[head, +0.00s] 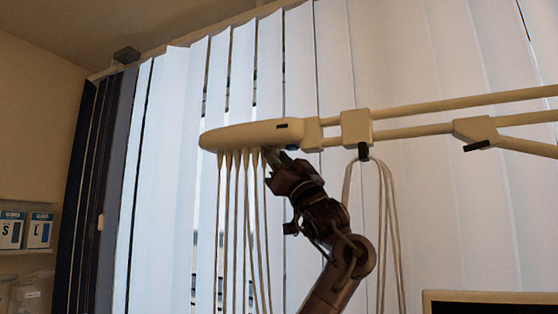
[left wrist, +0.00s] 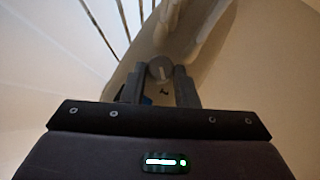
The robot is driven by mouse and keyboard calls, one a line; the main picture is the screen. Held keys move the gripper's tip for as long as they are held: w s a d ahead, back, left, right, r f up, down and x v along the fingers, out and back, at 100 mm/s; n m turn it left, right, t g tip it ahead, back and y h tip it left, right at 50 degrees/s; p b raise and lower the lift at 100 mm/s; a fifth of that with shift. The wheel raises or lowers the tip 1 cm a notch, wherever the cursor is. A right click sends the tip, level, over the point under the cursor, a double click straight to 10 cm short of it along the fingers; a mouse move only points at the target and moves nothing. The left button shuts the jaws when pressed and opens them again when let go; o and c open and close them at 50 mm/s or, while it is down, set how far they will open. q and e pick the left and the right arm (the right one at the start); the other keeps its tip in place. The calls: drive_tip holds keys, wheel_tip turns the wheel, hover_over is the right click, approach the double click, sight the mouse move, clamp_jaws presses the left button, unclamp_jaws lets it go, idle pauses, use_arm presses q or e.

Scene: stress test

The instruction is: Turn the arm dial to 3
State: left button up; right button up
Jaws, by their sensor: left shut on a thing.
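The cream-coloured overhead arm head (head: 250,134) hangs across the upper middle of the head view, with several hoses below it. My left gripper (head: 274,156) reaches up from below to its underside. In the left wrist view, the two fingers of my left gripper (left wrist: 160,78) are shut on a small round grey dial (left wrist: 160,67) on the underside of the pale arm. In the head view the dial is hidden by the gripper. Its numbers and pointer cannot be read. My right gripper is not in view.
Several thin hoses (head: 236,200) hang just left of my gripper. A looped cable (head: 385,220) hangs right of my arm. Jointed cream bars (head: 420,130) run right from the arm head. Vertical blinds (head: 170,150) stand behind. Glove boxes (head: 38,230) sit on a shelf at far left.

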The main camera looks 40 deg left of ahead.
use_arm(q)
drive_tip(key=m+t+h+b, duration=0.1)
drive_tip(key=t, duration=0.2)
drive_tip(key=m+t+h+b, duration=0.1)
drive_tip(key=m+t+b, duration=0.1)
drive_tip(key=t, duration=0.1)
drive_tip(key=m+t+h+b, duration=0.1)
drive_tip(key=t+b, duration=0.1)
drive_tip(key=t, duration=0.2)
drive_tip(key=shift+s+a+m+h, duration=0.1)
drive_tip(key=shift+s+m+h, duration=0.2)
drive_tip(key=shift+s+h, duration=0.1)
